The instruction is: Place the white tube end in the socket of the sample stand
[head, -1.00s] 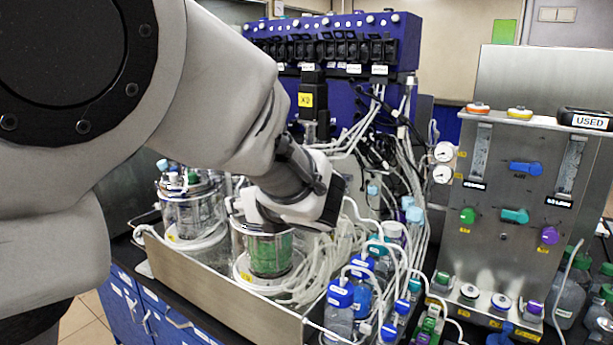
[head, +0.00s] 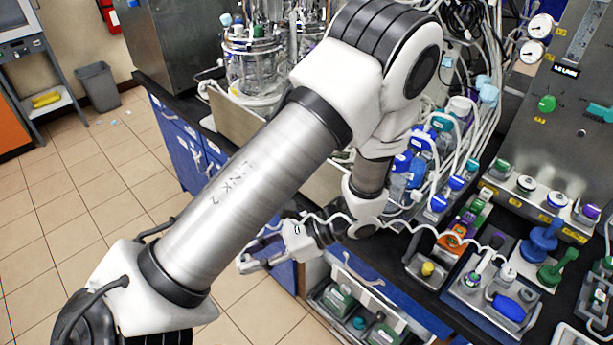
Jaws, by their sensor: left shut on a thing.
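My left gripper (head: 250,262) hangs at the lower centre-left of the head view, beyond the table's front edge and over the floor. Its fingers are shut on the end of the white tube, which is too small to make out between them. The white tube (head: 425,229) runs in waves from beside the gripper, past my wrist, to the sample stand. The sample stand (head: 470,300) is a metal block at the lower right, carrying a blue part and small upright fittings. I cannot tell which opening is its socket. The gripper is well left of the stand. My right gripper is out of view.
A small metal box with a yellow knob (head: 427,268) stands left of the stand. Capped bottles (head: 440,201) stand behind it, and a steel panel with valves (head: 560,130) rises at the right. An open drawer with bottles (head: 350,315) lies below the table edge.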

